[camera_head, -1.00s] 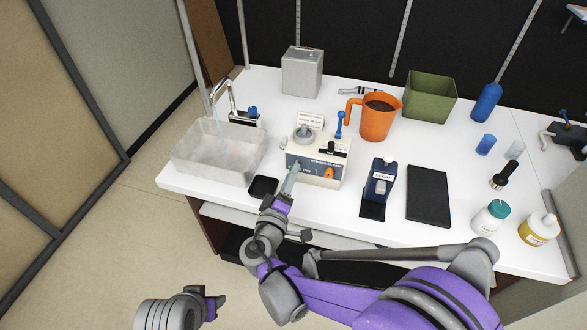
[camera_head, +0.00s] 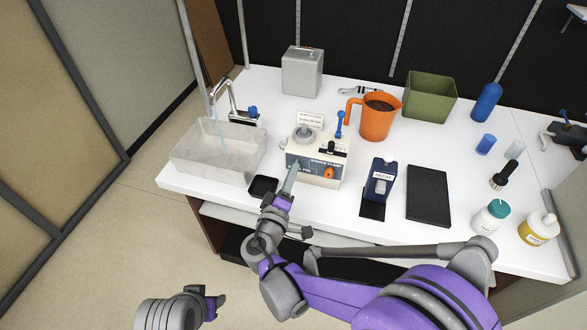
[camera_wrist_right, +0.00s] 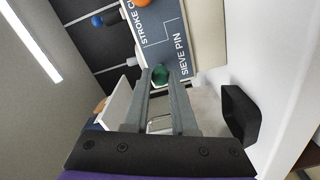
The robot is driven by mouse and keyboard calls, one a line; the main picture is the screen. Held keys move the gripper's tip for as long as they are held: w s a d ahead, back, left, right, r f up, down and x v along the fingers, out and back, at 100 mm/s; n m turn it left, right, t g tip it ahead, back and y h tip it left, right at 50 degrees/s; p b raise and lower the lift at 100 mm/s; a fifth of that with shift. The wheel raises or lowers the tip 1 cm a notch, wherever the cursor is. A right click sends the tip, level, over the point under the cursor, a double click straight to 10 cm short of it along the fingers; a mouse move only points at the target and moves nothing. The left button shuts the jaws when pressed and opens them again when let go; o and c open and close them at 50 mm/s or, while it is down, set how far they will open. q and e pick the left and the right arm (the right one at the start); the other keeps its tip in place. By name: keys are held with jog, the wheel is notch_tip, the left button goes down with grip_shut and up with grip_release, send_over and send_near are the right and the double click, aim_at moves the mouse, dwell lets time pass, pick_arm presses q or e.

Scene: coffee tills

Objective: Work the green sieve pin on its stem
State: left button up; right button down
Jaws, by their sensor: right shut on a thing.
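The green sieve pin (camera_wrist_right: 160,74) shows in the right wrist view on the blue front panel beside the label "SIEVE PIN". My right gripper (camera_wrist_right: 162,80) is shut on it, with a grey finger on either side of its knob. The pin's stem is hidden. In the head view the right gripper (camera_head: 291,174) reaches the lower left of the front of the cream machine (camera_head: 333,183), and its fingers hide the pin there. My left gripper (camera_head: 218,302) is off the table at the bottom left; its finger gap is not clear.
An orange knob (camera_head: 328,172) sits right of my right gripper on the same panel. A blue dispenser (camera_head: 380,182) stands to the right. White tabletop is free between machine and dispenser.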

jog(key=shift+w+d, duration=0.15)
jog(key=shift+w, duration=0.3)
jog(key=c, duration=0.6)
grip_release()
jog(key=shift+c, duration=0.2)
jog(key=v, duration=1.1)
jog(key=s+d+m+g+p, duration=0.2)
jog(key=d+g, duration=0.2)
jog(key=d, duration=0.5)
jog(key=s+d+m+g+p, duration=0.2)
jog(key=d+m+g+p, duration=0.15)
jog(key=d, duration=0.55)
jog(key=s+d+r+m+g+y+p, duration=0.1)
jog(key=s+m+g+y+p, duration=0.1)
jog(key=s, duration=0.4)
jog(key=s+r+m+g+y+p, duration=0.1)
jog(key=s+m+g+y+p, duration=0.1)
jog(key=s, duration=0.4)
jog(key=shift+d+r+y, duration=0.35)
jog(key=shift+y, duration=0.45)
